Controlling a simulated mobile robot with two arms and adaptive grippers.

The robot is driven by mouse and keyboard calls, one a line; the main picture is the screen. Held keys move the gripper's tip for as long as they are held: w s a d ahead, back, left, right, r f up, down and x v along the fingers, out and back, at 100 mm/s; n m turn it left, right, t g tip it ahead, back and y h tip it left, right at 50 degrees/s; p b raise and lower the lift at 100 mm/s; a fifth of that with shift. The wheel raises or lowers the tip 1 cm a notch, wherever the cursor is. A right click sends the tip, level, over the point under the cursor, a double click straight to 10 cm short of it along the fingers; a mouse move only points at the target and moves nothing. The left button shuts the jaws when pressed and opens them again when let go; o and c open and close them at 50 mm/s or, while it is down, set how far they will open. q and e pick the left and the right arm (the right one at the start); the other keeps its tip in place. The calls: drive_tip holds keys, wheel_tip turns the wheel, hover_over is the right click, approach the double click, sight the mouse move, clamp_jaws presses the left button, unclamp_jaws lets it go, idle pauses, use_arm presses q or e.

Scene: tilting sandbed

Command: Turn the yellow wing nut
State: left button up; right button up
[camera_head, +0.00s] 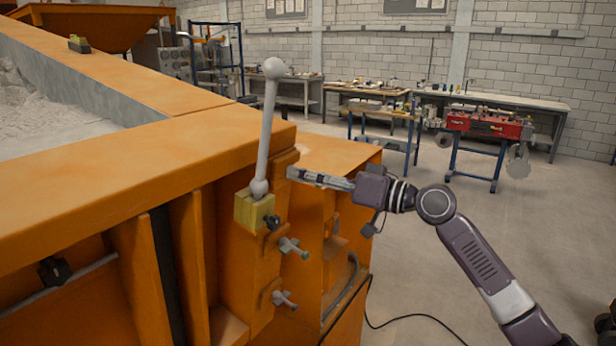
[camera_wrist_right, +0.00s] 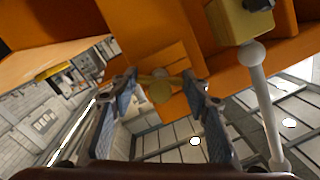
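In the right wrist view, the yellow wing nut (camera_wrist_right: 160,90) shows as a rounded yellow piece with a thin bar across it, in front of an orange panel. It lies between the two fingertips of my right gripper (camera_wrist_right: 161,85). The fingers are spread, one on each side, and I cannot tell whether either touches it. In the head view, my right gripper (camera_head: 292,173) points left at the orange machine's end face, just right of the white lever. I cannot make out the wing nut there. My left gripper is not in view.
The white ball-ended lever (camera_head: 266,125) rises from a yellow block (camera_head: 254,210) close to my right gripper. Two small valve handles (camera_head: 292,247) project below it. The orange sandbed (camera_head: 110,170) fills the left. Open floor lies to the right, with workbenches (camera_head: 490,100) behind.

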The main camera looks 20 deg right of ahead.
drive_tip(key=c, duration=0.4)
